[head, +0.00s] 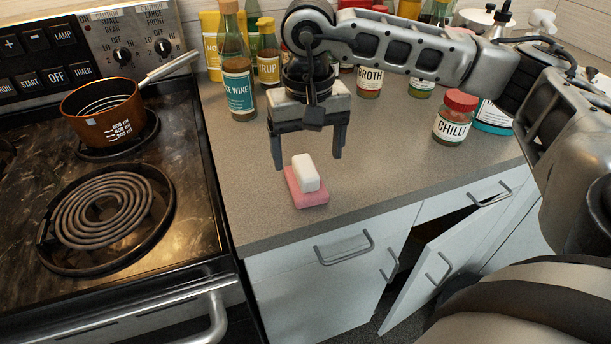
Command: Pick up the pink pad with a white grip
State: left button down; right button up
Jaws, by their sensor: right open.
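The pink pad (312,198) lies flat on the grey countertop, near its front edge and to the right of the stove. Its white grip (305,172) stands up on top of the pad. My right gripper (308,161) points down just behind and above the pad, with its two fingers spread apart and nothing between them. The fingertips appear on either side of the white grip's far end; I cannot tell the exact height gap. My left gripper does not show.
A copper pot (104,112) sits on the rear coil of the stove (190,215). Bottles, including a wine bottle (237,75), line the back. A chilli jar (455,117) stands right. A cabinet door (432,268) below hangs ajar. Counter around the pad is clear.

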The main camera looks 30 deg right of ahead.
aim_at(306, 165)
jog(key=f, duration=0.1)
jog(key=f+p, duration=0.1)
jog(key=f, duration=0.2)
jog(key=shift+w+f, duration=0.35)
jog(key=shift+w, duration=0.05)
jog(key=shift+f, duration=0.45)
jog(key=c, duration=1.1)
